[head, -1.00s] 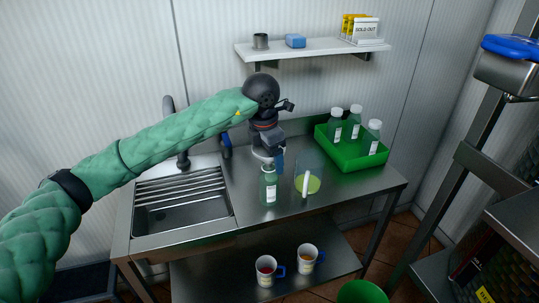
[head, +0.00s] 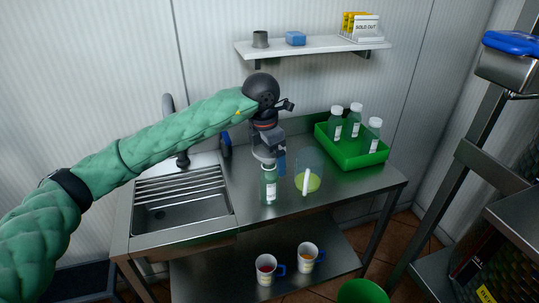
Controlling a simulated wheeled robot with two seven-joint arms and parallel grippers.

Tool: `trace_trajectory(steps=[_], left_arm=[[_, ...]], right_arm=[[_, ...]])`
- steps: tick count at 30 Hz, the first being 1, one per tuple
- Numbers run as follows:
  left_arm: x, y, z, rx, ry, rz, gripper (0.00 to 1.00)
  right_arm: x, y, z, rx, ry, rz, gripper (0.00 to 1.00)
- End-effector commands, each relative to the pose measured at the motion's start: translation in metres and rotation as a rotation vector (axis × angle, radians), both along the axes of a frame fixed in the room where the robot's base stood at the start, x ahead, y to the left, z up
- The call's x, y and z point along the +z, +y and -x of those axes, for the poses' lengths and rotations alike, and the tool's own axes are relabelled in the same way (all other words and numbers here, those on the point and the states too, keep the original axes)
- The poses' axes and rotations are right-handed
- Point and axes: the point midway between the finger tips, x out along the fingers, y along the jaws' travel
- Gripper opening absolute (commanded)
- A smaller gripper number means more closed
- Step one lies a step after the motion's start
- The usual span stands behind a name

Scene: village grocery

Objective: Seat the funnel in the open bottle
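The open bottle (head: 269,187), clear green with a white label, stands upright on the steel counter, right of the sink. My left gripper (head: 268,154) points down just above and behind its mouth. A pale rounded shape at the fingers may be the funnel, but it is too small and covered to be sure. A small blue piece (head: 281,166) shows just right of the bottle's neck; I cannot tell what it belongs to. The fingers are mostly hidden, so their opening is unclear. My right gripper is not in view.
A clear jug (head: 308,183) with green liquid and a white handle stands close right of the bottle. A green crate (head: 361,160) holds capped bottles at the back right. The sink (head: 180,208) lies left. Two mugs stand on the lower shelf (head: 222,276).

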Motion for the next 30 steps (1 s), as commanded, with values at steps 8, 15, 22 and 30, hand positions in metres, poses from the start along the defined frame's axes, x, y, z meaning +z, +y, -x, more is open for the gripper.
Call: trace_trajectory(steps=[8, 15, 22, 30], left_arm=[[0.02, 0.002, 0.0, -0.001, -0.003, 0.002, 1.0], [0.056, 0.006, 0.003, 0.0, -0.003, 0.001, 1.0], [0.075, 0.008, 0.004, 0.0, 0.0, 0.001, 1.0], [0.077, 0.008, 0.004, 0.0, 0.0, 0.0, 1.0]], right_arm=[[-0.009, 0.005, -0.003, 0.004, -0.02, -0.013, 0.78], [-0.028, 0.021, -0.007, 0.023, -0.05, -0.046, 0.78], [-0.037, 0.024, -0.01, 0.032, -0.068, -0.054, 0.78], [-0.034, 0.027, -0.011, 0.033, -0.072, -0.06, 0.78]])
